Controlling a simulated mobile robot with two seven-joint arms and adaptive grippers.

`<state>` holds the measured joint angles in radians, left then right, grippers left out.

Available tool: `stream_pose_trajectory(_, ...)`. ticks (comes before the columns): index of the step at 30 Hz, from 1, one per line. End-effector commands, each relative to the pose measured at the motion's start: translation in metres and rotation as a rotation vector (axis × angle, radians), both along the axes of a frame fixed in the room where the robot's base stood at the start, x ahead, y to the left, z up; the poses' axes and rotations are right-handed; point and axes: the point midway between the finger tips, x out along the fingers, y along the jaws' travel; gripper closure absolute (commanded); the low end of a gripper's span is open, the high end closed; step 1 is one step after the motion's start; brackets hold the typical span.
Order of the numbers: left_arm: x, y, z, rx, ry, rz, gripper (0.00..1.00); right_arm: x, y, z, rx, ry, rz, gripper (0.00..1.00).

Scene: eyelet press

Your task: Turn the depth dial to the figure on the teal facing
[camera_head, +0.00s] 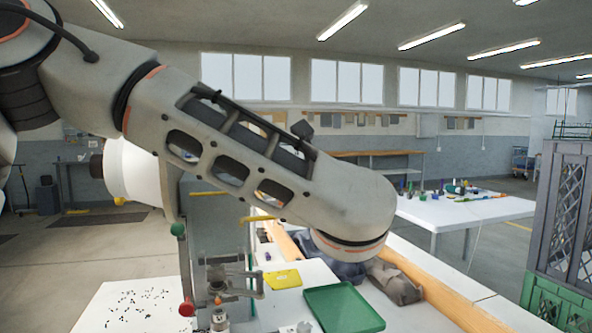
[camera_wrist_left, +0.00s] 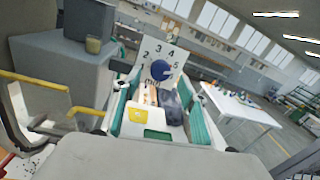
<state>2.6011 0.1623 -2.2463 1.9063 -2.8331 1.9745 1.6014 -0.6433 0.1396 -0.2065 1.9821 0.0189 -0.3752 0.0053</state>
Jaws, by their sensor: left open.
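The depth dial is a round blue knob (camera_wrist_left: 161,70) on a white plate (camera_wrist_left: 147,49) with black figures, 2 to 5 readable, and "mm" below. Its exact setting is too small to read. My left gripper (camera_wrist_left: 160,84) is open in the left wrist view, its teal-padded fingers on either side of the dial in the picture. The gap to the dial cannot be judged. In the head view my left arm hides the dial and the gripper. I cannot make out a teal facing or its figure. My right gripper is out of view.
The grey press (camera_head: 215,245) has a red knob (camera_head: 186,309) and a green knob (camera_head: 178,229). A yellow piece (camera_head: 283,279), a green tray (camera_head: 343,309) and crumpled cloth (camera_head: 397,287) lie on the bench. Small bits are scattered at left. A dark crate stack (camera_head: 560,215) stands at right.

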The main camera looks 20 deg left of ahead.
Motion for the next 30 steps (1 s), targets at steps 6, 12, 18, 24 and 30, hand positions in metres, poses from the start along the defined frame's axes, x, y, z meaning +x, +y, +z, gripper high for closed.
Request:
stream_pose_trajectory(6,0.024,0.013,0.001,-0.001,0.001,0.001,0.58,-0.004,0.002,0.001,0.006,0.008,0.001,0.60)
stream_pose_trajectory(12,0.031,0.017,-0.001,0.000,0.002,0.000,0.58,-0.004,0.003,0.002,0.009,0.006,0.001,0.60)
stream_pose_trajectory(18,0.031,0.017,-0.001,0.001,0.003,0.000,0.58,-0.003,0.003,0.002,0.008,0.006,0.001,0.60)
stream_pose_trajectory(24,0.031,0.017,-0.001,0.001,0.003,-0.001,0.96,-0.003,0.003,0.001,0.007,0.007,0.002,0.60)
stream_pose_trajectory(30,0.031,0.017,-0.002,-0.005,-0.001,-0.001,0.96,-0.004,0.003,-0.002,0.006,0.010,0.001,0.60)
